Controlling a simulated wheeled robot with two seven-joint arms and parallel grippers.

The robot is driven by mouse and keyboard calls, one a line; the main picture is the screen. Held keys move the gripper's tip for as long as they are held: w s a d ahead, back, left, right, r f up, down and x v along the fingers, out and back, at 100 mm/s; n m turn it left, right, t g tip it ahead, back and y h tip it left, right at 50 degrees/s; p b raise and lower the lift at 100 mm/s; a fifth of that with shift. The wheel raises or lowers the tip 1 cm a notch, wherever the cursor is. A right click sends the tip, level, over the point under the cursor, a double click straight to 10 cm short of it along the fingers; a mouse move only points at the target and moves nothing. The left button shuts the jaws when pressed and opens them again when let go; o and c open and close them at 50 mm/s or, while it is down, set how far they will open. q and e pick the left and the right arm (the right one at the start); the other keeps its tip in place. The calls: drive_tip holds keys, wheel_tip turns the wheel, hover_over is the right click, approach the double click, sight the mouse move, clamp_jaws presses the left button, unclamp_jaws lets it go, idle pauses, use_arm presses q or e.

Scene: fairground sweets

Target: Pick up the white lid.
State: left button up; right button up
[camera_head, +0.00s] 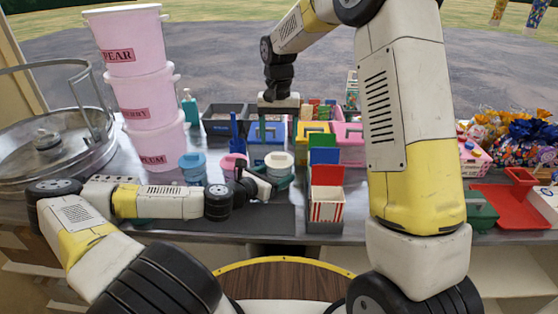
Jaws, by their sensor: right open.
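A round white lid (279,159) shows in the head view near the middle of the counter, among small tubs and boxes. It seems to sit on a low round container, though its lower edge is partly hidden. My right gripper (275,128) points down above and behind the lid, near the blue box. It is open, and nothing shows between its fingers. My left gripper (262,187) is low over the dark mat, just left of and in front of the lid. Its fingers are too small and overlapped to tell whether they are open.
Stacked pink buckets (152,88) and a round metal pan (55,145) stand at the left. A blue-lidded tub (193,162) is left of the lid. A red-and-white striped box (327,205) stands to its right. A red tray (508,208) and wrapped sweets lie far right.

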wheel_tip(320, 180, down, 5)
drive_tip(key=shift+r, duration=0.1)
drive_tip(key=shift+s, duration=0.1)
drive_tip(key=c, duration=1.4)
wheel_tip(320, 180, up, 15)
drive_tip(key=shift+f, duration=0.1)
use_arm(q)
drive_tip(key=shift+f, duration=0.55)
idle(0.3)
